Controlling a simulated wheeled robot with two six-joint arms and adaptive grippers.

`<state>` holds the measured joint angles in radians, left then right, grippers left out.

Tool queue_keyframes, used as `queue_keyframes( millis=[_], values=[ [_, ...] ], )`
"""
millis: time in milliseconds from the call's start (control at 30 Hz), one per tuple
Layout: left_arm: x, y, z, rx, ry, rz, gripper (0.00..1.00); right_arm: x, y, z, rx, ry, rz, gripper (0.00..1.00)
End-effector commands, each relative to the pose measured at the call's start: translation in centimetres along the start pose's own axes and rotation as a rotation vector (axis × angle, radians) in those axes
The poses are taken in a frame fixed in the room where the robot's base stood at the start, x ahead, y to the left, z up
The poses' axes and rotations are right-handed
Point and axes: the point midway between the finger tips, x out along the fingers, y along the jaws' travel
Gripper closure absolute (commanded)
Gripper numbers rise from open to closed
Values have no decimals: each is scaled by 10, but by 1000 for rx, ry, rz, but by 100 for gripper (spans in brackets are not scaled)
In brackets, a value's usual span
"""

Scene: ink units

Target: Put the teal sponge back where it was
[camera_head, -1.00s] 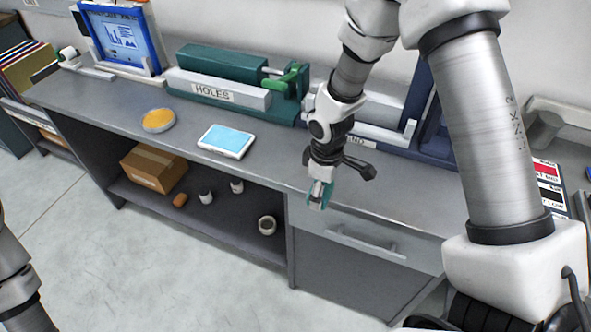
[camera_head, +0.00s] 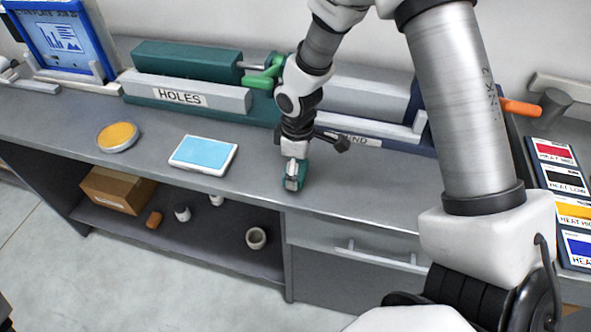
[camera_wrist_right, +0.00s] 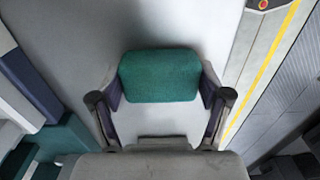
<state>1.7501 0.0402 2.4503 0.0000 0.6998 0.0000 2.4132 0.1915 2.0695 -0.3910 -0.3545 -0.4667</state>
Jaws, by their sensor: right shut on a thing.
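The teal sponge (camera_head: 303,172) is held between the fingers of my right gripper (camera_head: 295,178), near the counter's front edge, right of the blue pad. In the right wrist view, the sponge (camera_wrist_right: 160,76) sits across the two dark fingers of the right gripper (camera_wrist_right: 160,100), one at each end. I cannot tell whether the sponge touches the counter (camera_head: 365,196). My left gripper is not in view.
A white tray with a blue pad (camera_head: 204,154) and a round dish with a yellow top (camera_head: 118,136) stand on the counter. Behind are the HOLES machine (camera_head: 190,95) and a blue machine (camera_head: 365,135). Colour cards (camera_head: 558,180) lie at the right.

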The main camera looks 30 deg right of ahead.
Motion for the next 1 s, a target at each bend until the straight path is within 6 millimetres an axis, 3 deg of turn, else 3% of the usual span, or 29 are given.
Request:
queue_keyframes(
  millis=[67, 100, 133, 567, 667, 1000],
  values=[
    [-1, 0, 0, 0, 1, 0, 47, 0, 0, 0, 0, 0, 0, 74],
    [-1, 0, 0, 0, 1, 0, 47, 0, 0, 0, 0, 0, 0, 13],
    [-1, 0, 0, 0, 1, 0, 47, 0, 0, 0, 0, 0, 0, 2],
    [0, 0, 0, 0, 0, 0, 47, -6, 0, -1, -1, 2, 2, 0],
    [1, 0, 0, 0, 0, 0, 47, -22, 1, -1, 0, 4, 4, 0],
    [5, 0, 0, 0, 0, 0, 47, -104, 1, -1, 0, 3, 4, 0]
  ],
)
